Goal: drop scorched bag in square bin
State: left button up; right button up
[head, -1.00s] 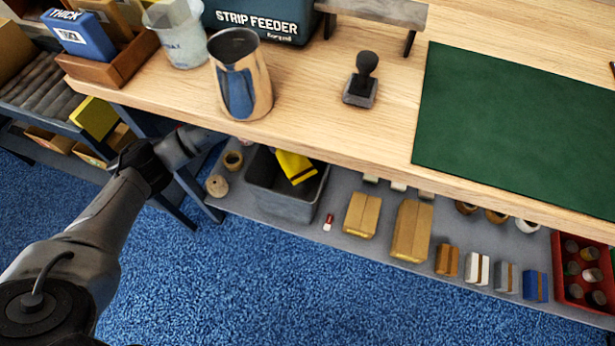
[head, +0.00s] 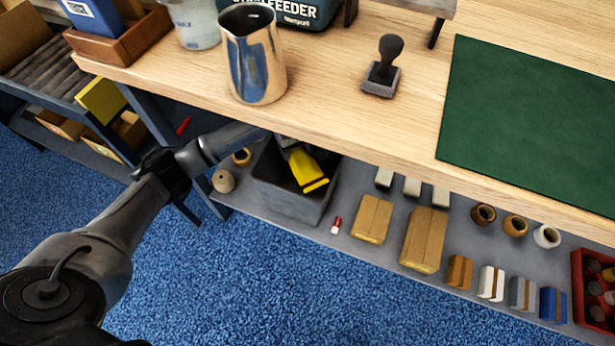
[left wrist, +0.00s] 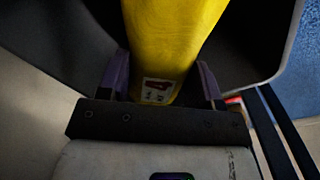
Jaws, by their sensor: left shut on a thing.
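The scorched bag (head: 307,170) is yellow with a dark band near its lower end. It shows over the mouth of the grey square bin (head: 290,203), on the low shelf under the bench. I cannot tell how deep it reaches. My right gripper is not in view.
The bench top (head: 330,100) overhangs the bin closely. A metal cup (head: 253,60) and a stamp (head: 383,70) stand on it. Cartons (head: 425,238), a red-and-white piece (head: 336,225) and rolls (head: 224,181) share the shelf. Blue carpet lies in front.

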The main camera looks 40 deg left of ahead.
pick_arm(q)
jog(key=o, duration=1)
jog(key=shift+o, duration=0.2)
notch_tip(320, 180, up, 6)
jog(key=shift+r+p, duration=0.15)
jog(key=shift+p, duration=1.05)
jog(key=shift+r, duration=0.65)
